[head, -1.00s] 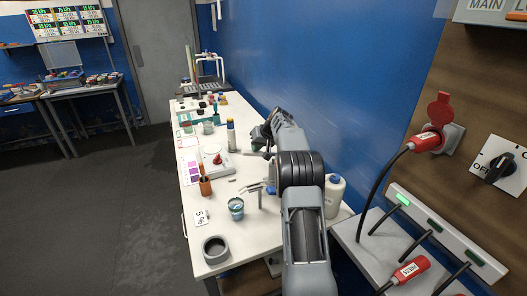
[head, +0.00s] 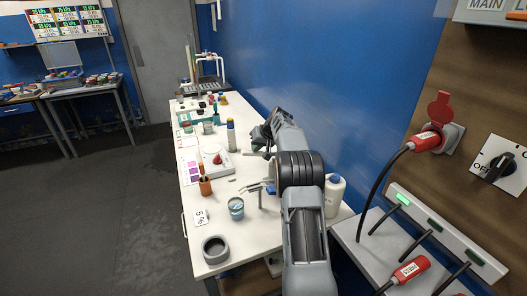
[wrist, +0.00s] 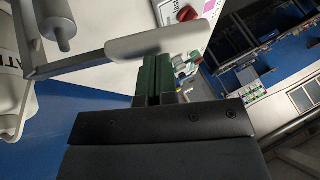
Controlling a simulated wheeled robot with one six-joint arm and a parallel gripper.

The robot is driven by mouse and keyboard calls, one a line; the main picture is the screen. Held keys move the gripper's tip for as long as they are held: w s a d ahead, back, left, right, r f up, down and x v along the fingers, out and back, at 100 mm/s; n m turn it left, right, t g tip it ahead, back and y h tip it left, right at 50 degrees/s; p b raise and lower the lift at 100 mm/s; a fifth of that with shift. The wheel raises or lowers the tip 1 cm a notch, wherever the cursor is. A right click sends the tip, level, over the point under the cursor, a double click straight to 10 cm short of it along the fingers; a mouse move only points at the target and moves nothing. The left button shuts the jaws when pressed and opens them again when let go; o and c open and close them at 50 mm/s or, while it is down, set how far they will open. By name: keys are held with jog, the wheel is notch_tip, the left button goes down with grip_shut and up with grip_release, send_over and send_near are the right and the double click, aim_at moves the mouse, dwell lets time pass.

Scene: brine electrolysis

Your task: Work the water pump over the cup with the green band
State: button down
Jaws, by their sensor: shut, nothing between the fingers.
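In the head view a small cup (head: 236,211) with a blue-green look stands near the front of the white bench; its band cannot be made out clearly. The water pump's thin metal spout (head: 254,188) reaches from beside my arm towards the cup. In the wrist view the pump's lever ends in a grey cylindrical grip (wrist: 150,42), with another grey cylinder (wrist: 55,28) to the left. My gripper (wrist: 158,72) is shut and empty, its green fingers right beside the lever grip; contact cannot be told. The lettered white container (wrist: 10,70) shows at the left edge.
A white bottle with a blue cap (head: 335,196) stands right of my arm. An orange-brown pot (head: 205,187), a white device with a red knob (head: 215,160), a label card (head: 200,217) and a grey ring-shaped dish (head: 215,249) are on the bench (head: 230,268). A blue wall is behind.

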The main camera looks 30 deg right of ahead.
aim_at(257, 156)
jog(key=f+b, duration=0.1)
jog(key=f, duration=0.1)
jog(key=f+b, duration=0.3)
jog(key=shift+a+f+b, duration=0.3)
jog(key=shift+a+f, duration=0.05)
jog(key=shift+f, duration=0.05)
jog(key=r+p, duration=0.1)
jog(key=r, duration=0.1)
jog(key=r+p, duration=0.2)
jog(key=d+r+p, duration=0.1)
jog(key=r+p, duration=0.1)
jog(key=shift+a, duration=0.15)
jog(key=r+p, duration=0.1)
jog(key=r, duration=0.1)
jog(key=d+r+p, duration=0.1)
jog(key=p, duration=0.1)
jog(key=d+r+p, duration=0.1)
jog(key=r+p, duration=0.1)
jog(key=shift+s+d+r, duration=0.1)
jog(key=shift+r, duration=0.2)
dwell(0.6)
